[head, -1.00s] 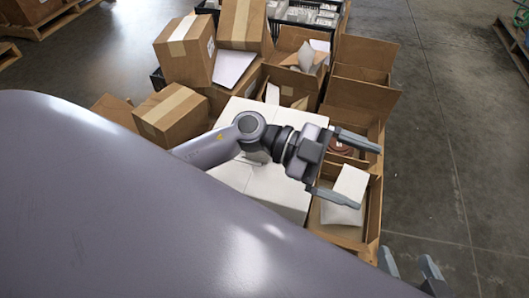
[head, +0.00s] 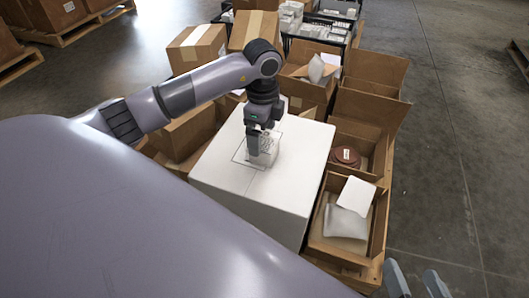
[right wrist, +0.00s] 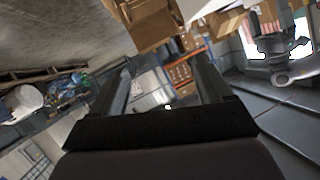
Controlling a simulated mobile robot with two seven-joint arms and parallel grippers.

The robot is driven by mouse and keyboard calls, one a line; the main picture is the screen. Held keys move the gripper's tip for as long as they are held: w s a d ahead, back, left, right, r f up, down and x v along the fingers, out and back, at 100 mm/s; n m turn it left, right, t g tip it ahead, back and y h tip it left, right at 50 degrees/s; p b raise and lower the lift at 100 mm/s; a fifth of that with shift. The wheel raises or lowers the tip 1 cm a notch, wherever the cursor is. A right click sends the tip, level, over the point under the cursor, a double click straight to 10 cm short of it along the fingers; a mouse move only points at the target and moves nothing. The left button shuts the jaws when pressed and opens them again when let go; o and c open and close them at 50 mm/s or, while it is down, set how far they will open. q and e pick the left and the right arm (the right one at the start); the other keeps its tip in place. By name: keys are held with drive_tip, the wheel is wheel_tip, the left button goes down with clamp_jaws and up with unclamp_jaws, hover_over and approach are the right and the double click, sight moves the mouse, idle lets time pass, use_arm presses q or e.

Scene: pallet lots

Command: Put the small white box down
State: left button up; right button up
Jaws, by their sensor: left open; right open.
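A small white box (head: 263,151) with dark print on it is at the top of the large white box (head: 235,187), within a thin dark square outline. My left gripper (head: 262,147) points straight down at it, open, with the fingers around or right beside it. The gripper partly hides the small box, so I cannot tell if the fingers touch it. My right gripper (head: 414,283) is open and empty at the bottom right, away from the boxes. Its two fingers also show apart in the right wrist view (right wrist: 165,88).
An open carton (head: 318,238) at the right holds a white card (head: 356,194) and a pale pouch (head: 345,223). Another carton holds a reddish-brown round item (head: 346,157). Closed brown cartons (head: 197,46) stand behind. Bare floor (head: 450,150) lies to the right.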

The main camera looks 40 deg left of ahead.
sight(264, 144)
use_arm(q)
wheel_tip(264, 144, down, 5)
drive_tip(key=shift+w+d+r+b, duration=0.15)
drive_tip(key=shift+b, duration=0.85)
drive_tip(key=shift+r, duration=0.1)
drive_tip(key=c, duration=1.2)
